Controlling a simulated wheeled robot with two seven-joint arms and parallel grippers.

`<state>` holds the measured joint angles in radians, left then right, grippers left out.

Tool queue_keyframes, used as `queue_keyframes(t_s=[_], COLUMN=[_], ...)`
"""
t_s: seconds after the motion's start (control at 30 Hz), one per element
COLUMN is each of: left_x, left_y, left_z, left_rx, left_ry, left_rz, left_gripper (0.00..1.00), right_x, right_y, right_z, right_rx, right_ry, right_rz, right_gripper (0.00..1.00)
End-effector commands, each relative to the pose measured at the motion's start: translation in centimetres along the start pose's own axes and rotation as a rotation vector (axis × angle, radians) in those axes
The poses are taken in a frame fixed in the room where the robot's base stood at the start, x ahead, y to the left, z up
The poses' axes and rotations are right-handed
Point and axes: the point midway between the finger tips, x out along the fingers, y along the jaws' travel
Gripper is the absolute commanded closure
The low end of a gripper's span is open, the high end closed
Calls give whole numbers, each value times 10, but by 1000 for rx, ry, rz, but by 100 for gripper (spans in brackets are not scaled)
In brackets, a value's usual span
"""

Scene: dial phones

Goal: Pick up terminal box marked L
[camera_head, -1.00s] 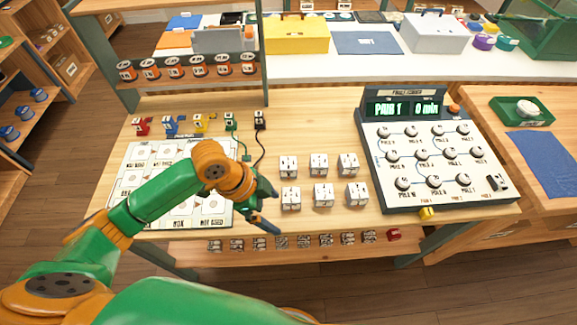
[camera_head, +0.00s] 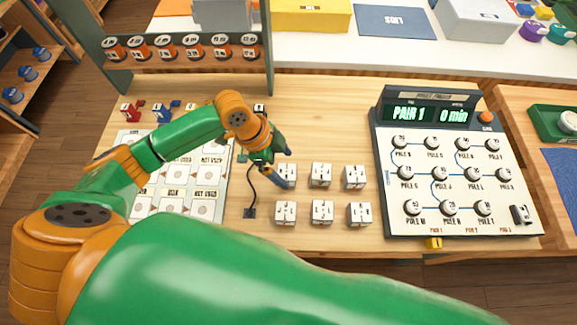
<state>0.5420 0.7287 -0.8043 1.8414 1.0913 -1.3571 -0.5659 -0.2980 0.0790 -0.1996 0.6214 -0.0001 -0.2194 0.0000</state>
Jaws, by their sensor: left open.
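Several small white terminal boxes stand in two rows on the wooden table; their letters are too small to read. The back row has a left box (camera_head: 288,172), a middle box (camera_head: 321,175) and a right box (camera_head: 355,177). The front row has a left box (camera_head: 286,212), a middle box (camera_head: 322,212) and a right box (camera_head: 359,214). My left gripper (camera_head: 282,168) is open at the back-left box, its fingers partly covering that box. Whether it touches the box I cannot tell. My right gripper is not in view.
A fault-finder panel (camera_head: 446,215) with round terminals stands right of the boxes. A white card sheet (camera_head: 150,205) lies left, partly under my arm. A dark cable end (camera_head: 249,213) lies left of the front row. Orange spools (camera_head: 165,47) line a shelf behind.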

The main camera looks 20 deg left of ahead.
Motion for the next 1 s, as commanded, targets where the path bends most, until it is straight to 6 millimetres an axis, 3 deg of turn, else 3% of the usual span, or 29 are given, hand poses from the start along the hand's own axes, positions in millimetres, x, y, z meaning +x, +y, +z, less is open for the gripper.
queue_keyframes(t_s=[0.1, 0.2, 0.4, 0.47, 0.77, 1.0], left_x=[23, 34, 36, 36, 35, 34], left_y=[0, 0, 0, 0, 0, -1], left_z=[1, 2, 2, 2, 2, 1], left_rx=[-1, 0, 1, 1, 1, 1], left_ry=[0, 0, -1, -1, -1, 0], left_rz=[4, 1, -1, -1, -1, -1], left_gripper=[3, 3, 3, 16, 96, 96], right_x=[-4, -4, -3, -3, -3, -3], right_y=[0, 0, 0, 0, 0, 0], right_z=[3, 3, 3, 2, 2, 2], right_rx=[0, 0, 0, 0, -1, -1], right_ry=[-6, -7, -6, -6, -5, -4], right_rz=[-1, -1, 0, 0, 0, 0], right_gripper=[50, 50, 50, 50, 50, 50])
